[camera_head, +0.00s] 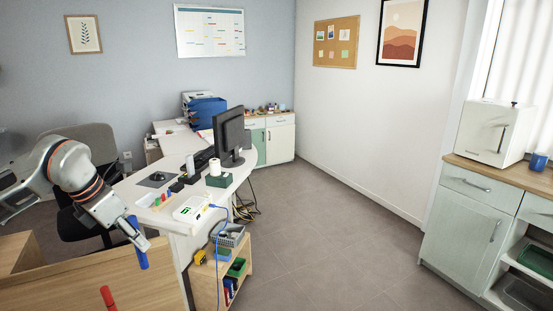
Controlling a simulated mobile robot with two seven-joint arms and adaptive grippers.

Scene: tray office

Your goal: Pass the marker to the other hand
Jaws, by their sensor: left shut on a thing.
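A blue marker (141,258) is held upright, slightly tilted, by my left gripper (138,240) on the left side of the head view. The gripper is shut around the marker's middle; its lower part hangs below the fingers and a bit of its upper end shows above. It is held in the air in front of the white desk and above the wooden panel. My right gripper is not in view.
A red pen-like thing (107,297) stands at the bottom edge, its lower end cut off. The white desk (180,222) holds a monitor (229,133), a white device (193,208) and small coloured items. A wooden shelf unit (205,285) stands beside it. The middle floor is free.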

